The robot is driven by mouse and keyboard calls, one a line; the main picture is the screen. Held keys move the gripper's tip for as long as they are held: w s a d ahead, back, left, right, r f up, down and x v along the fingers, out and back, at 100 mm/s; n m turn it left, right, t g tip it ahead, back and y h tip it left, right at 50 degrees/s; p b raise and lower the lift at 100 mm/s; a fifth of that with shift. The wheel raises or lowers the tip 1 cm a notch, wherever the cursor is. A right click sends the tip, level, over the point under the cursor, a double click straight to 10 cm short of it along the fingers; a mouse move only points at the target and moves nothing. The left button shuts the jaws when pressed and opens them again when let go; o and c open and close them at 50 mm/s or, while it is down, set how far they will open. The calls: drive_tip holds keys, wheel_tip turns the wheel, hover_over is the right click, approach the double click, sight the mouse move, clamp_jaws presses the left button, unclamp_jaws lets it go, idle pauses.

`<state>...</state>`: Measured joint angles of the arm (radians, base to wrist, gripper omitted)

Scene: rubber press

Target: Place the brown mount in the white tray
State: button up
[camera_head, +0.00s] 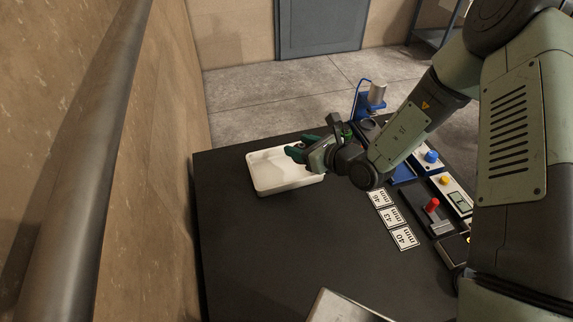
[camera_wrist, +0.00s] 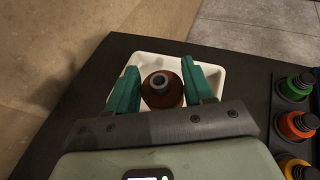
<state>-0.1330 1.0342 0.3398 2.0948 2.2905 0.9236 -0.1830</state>
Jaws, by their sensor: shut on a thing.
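The brown mount (camera_wrist: 163,96) is a round brown piece with a grey metal stud at its centre. In the wrist view it sits between the two green fingers of my gripper (camera_wrist: 165,88), which is shut on it. The white tray (camera_wrist: 210,70) lies behind and around the mount in that view. In the head view my gripper (camera_head: 298,152) is over the right part of the white tray (camera_head: 262,187). The mount cannot be made out there. I cannot tell whether the mount touches the tray floor.
The tray stands on a black table (camera_head: 270,235) near its far left corner, with a wall to the left. White number cards (camera_head: 392,216) lie right of centre. The table's front left is clear.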

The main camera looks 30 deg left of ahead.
sight(297, 177)
drive_tip(key=shift+w+a+m, duration=0.3)
drive_tip(key=shift+w+a, duration=0.15)
drive_tip(key=shift+a, duration=0.05)
drive_tip(key=shift+w+a+f+t, duration=0.15)
drive_tip(key=shift+f+t, duration=0.1)
drive_tip(key=shift+t, duration=0.05)
wheel_tip(297, 177, down, 9)
drive_tip(key=shift+w+f, duration=0.1)
drive_tip(key=shift+f, duration=0.05)
drive_tip(key=o, duration=1.1)
drive_tip(key=shift+f, duration=0.15)
